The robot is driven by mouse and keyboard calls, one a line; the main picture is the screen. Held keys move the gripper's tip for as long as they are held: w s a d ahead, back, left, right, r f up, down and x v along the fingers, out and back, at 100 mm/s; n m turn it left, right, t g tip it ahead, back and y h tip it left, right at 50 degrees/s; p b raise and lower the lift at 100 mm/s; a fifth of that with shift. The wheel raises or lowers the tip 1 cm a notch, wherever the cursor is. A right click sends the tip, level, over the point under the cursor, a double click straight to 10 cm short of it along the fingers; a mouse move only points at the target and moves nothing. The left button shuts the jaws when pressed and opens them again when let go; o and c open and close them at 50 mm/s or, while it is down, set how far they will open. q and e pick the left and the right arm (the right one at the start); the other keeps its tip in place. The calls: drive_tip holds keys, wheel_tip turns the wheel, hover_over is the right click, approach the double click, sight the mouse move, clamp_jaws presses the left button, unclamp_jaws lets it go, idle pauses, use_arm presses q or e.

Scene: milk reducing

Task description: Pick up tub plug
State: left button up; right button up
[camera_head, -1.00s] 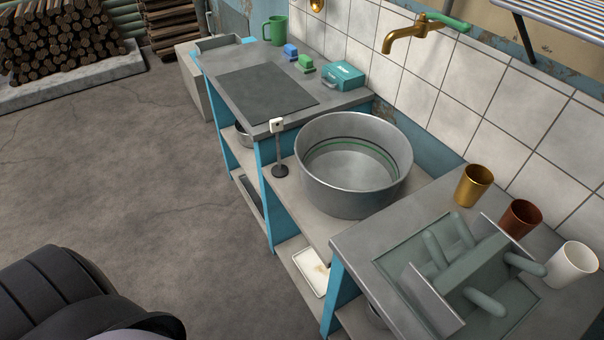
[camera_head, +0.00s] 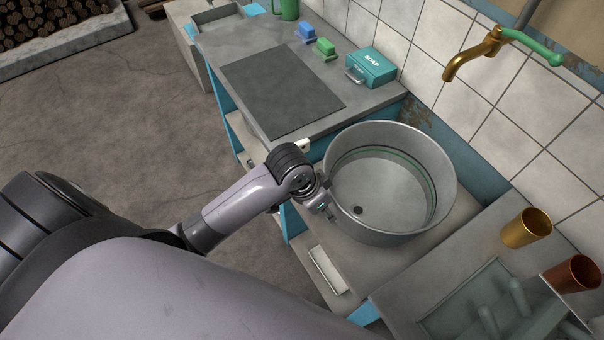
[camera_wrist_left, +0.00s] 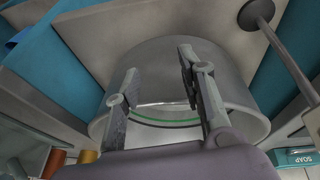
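The tub plug, which seems to be the stick with a pale top (camera_head: 302,145) and dark round base, stands beside the metal tub (camera_head: 440,175). My arm hides most of it in the head view. In the left wrist view its dark disc (camera_wrist_left: 257,13) and thin stem show at the upper right. My left gripper (camera_head: 326,206) is by the tub's near-left rim. In the left wrist view the left gripper (camera_wrist_left: 160,65) has its fingers apart with nothing between them, the tub behind them and the plug off to the right. My right gripper is not in view.
A teal soap box (camera_head: 371,67) and blue and green blocks stand on the counter behind. A brass tap (camera_head: 474,55) is on the wall. Gold (camera_head: 526,229) and brown (camera_head: 572,274) cups stand at right.

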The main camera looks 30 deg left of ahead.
use_arm(q)
wheel_tip(320, 180, up, 7)
drive_tip(key=w+m, duration=0.2)
drive_tip(key=g+y, duration=0.3)
approach(301, 142)
wheel_tip(301, 142, down, 8)
drive_tip(key=shift+s+a+r+p, duration=0.1)
drive_tip(key=shift+a+p, duration=0.1)
drive_tip(key=shift+p, duration=0.55)
drive_tip(key=shift+f, duration=0.45)
wheel_tip(301, 142, down, 5)
drive_tip(key=shift+d+r+p, duration=0.1)
drive_tip(key=shift+d+p, duration=0.05)
drive_tip(key=shift+p, duration=0.45)
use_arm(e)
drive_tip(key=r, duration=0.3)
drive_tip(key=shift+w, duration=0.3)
use_arm(q)
drive_tip(key=shift+c, duration=0.2)
clamp_jaws()
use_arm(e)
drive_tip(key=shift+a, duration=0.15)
